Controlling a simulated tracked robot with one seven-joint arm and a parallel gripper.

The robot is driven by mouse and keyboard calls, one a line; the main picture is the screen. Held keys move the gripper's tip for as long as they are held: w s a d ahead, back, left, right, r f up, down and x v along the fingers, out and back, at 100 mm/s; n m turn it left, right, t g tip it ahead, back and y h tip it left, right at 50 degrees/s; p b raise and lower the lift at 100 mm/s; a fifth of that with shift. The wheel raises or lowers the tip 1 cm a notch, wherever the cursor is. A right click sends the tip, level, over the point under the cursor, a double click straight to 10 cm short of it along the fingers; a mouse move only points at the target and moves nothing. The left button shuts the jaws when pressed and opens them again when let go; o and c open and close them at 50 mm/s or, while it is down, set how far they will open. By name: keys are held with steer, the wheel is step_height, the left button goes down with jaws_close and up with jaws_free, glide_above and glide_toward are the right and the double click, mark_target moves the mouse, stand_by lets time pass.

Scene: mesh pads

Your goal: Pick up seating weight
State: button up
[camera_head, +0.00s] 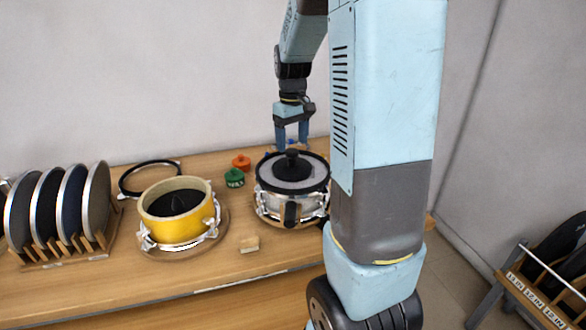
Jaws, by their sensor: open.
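My gripper (292,141) points down with its two blue fingers apart and nothing visibly held. It appears above or behind the back rim of a silver drum (272,208). A dark knobbed piece (292,165) rests at the middle of that drum's grey top; it could be the seating weight, but I cannot tell for sure. Two other small knobbed pieces, one green (234,179) with pale lettering and one orange (241,162), stand on the table left of the drum. A small blue thing shows near the fingertips, mostly hidden.
A yellow drum (207,221) with a dark piece inside sits on a round wooden base at left. A black hoop (130,192) lies behind it. Several discs stand in a wooden rack (58,257) far left. A small wooden block (249,244) lies near the front of the table (120,280).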

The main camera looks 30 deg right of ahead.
mark_target(292, 150)
steer(key=shift+s+a+f, duration=0.1)
steer(key=shift+f, duration=1.4)
steer(key=shift+s+a+f, duration=0.1)
steer(key=shift+f, duration=1.35)
steer(key=shift+c, duration=0.4)
jaws_close()
steer(key=shift+w+r, duration=0.1)
